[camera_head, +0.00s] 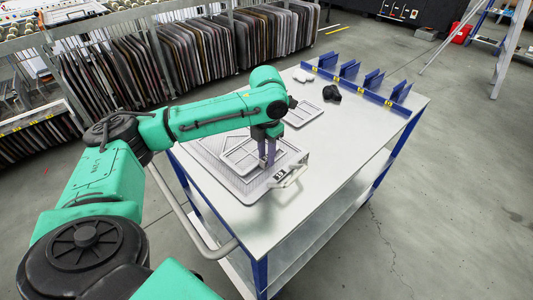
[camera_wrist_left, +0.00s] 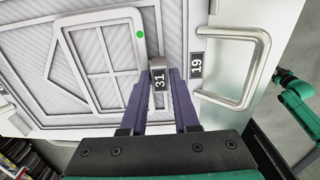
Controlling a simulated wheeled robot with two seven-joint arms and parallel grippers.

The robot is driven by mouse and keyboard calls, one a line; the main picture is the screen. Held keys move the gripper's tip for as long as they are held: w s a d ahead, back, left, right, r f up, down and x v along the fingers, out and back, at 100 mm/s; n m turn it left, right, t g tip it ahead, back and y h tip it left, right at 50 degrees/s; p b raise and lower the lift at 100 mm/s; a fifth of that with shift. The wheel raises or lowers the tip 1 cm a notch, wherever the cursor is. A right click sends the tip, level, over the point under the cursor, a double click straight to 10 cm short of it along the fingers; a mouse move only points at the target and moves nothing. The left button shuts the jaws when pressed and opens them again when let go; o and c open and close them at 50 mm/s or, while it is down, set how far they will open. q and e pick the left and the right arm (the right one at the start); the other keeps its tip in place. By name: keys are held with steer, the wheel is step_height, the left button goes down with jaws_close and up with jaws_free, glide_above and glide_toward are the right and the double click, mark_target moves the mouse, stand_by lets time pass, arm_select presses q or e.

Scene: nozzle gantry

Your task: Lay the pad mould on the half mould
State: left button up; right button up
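The half mould appears to be the large grey plate (camera_head: 213,157) with a ribbed face, a label 19 (camera_wrist_left: 196,65) and a metal handle (camera_wrist_left: 263,70). The pad mould, a pale frame with crossbars and a green dot (camera_wrist_left: 135,12), lies over its ribbed face, turned slightly against it; it also shows in the head view (camera_head: 232,161). I cannot tell whether it rests on the plate or hangs just above. My left gripper (camera_head: 267,161) is shut on the pad mould's grey tab marked 31 (camera_wrist_left: 159,76), its purple fingers on both sides.
Both moulds are on a metal-topped trolley with blue legs (camera_head: 340,165). Behind them are a smaller framed plate (camera_head: 303,115), a black piece (camera_head: 332,93) and blue dividers (camera_head: 362,80). The trolley top is clear at front right. A rack of panels (camera_head: 190,55) stands behind.

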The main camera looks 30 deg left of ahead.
arm_select(q)
steer(key=shift+o, duration=1.2)
step_height(320, 180, up, 12)
steer(key=p, duration=0.1)
steer(key=shift+r, duration=0.15)
steer(key=shift+r, duration=0.1)
